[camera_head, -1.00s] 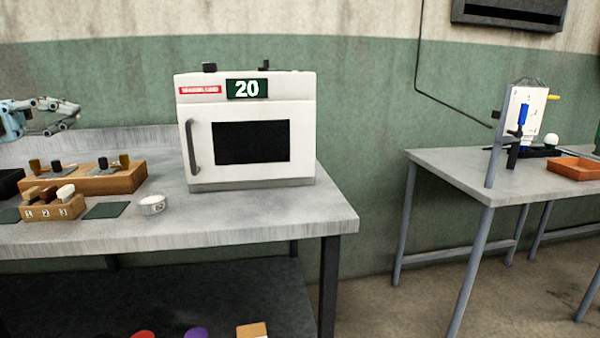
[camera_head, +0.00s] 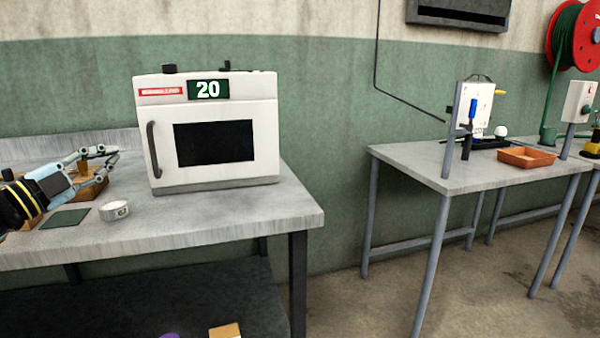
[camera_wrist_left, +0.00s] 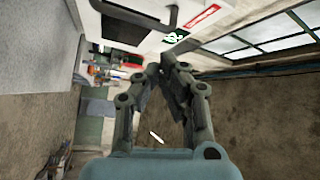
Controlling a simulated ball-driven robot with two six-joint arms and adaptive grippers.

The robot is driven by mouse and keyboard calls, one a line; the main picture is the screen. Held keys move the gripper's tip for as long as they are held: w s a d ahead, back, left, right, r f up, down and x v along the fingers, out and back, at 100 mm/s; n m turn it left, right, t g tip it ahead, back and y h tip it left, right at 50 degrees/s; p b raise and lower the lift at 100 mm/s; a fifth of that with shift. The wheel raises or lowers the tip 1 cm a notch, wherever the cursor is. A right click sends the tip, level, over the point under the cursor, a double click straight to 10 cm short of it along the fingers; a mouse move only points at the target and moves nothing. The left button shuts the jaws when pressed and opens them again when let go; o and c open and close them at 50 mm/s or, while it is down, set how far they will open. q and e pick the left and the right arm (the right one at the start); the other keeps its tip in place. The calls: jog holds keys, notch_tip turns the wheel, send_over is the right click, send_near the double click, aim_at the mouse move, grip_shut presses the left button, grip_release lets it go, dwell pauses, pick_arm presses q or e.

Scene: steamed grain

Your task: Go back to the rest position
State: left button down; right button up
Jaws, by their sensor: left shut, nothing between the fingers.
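My left gripper (camera_head: 112,154) comes in from the left edge in the head view, over the left part of the grey table (camera_head: 240,208). Its fingers are shut and hold nothing. They point toward the white oven (camera_head: 262,140), which stands to their right with its door closed. The left gripper also shows in the left wrist view (camera_wrist_left: 167,68), its fingertips together, with the oven's handle (camera_wrist_left: 140,15) above them in the picture. My right gripper is not in view.
A wooden block holder (camera_head: 97,188) is partly hidden behind my left gripper. A dark green mat (camera_head: 64,219) and a small white round dish (camera_head: 114,212) lie near the table front. A second table (camera_head: 410,160) at right bears an orange tray (camera_head: 526,158). Floor between the tables is clear.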

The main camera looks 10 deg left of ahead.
pick_arm(q)
jog(key=s+d+f+n+g+y, duration=0.4)
jog(key=s+f+n+y, duration=0.1)
jog(key=s+f+n, duration=0.25)
jog(key=s+d+f+n+g+y, duration=0.3)
jog(key=s+d+f+n+y, duration=0.15)
jog(key=s+f+n, duration=0.35)
jog(key=s+d+f+n+g+h, duration=0.15)
jog(key=s+d+g, duration=0.25)
jog(key=s, duration=0.7)
jog(key=s+d+f+g, duration=0.3)
jog(key=s+d+g, duration=0.15)
jog(key=s, duration=0.75)
jog(key=s+a+f+g+b, duration=0.1)
jog(key=s+a+f+b, duration=0.1)
jog(key=f, duration=1.4)
jog(key=s+a+f+g+b, duration=0.1)
jog(key=s+f+b, duration=0.1)
jog(key=f, duration=1.4)
jog(key=s+f+b, duration=0.3)
jog(key=s+f, duration=1.4)
jog(key=s, duration=0.1)
jog(key=shift+a+n+g, duration=0.4)
jog(key=shift+a+g, duration=0.05)
